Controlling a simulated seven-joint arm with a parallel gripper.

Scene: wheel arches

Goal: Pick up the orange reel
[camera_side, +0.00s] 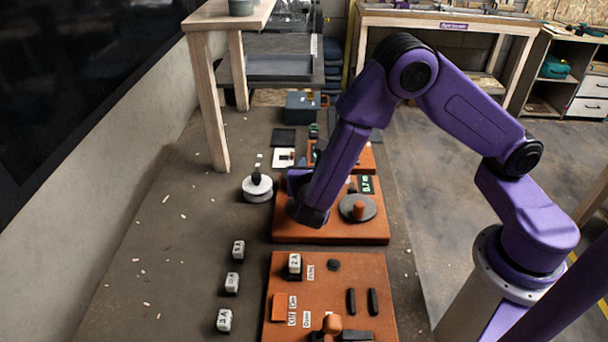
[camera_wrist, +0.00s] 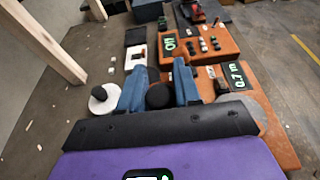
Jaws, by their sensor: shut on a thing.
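My gripper (camera_wrist: 159,92) points down over the middle orange board; its two blue fingers are shut on a black round knob (camera_wrist: 158,97). Whatever is below the knob is hidden, so I cannot tell from colour whether it belongs to the orange reel. In the side view my wrist (camera_side: 310,208) covers that spot at the board's left part.
A white disc with a black knob (camera_side: 257,189) stands left of the board. A display (camera_side: 366,184) reads 0.7 m. The front orange board (camera_side: 345,275) carries switches and labels. Several small white blocks (camera_side: 232,283) line its left. A wooden table leg (camera_side: 207,105) rises at the back left.

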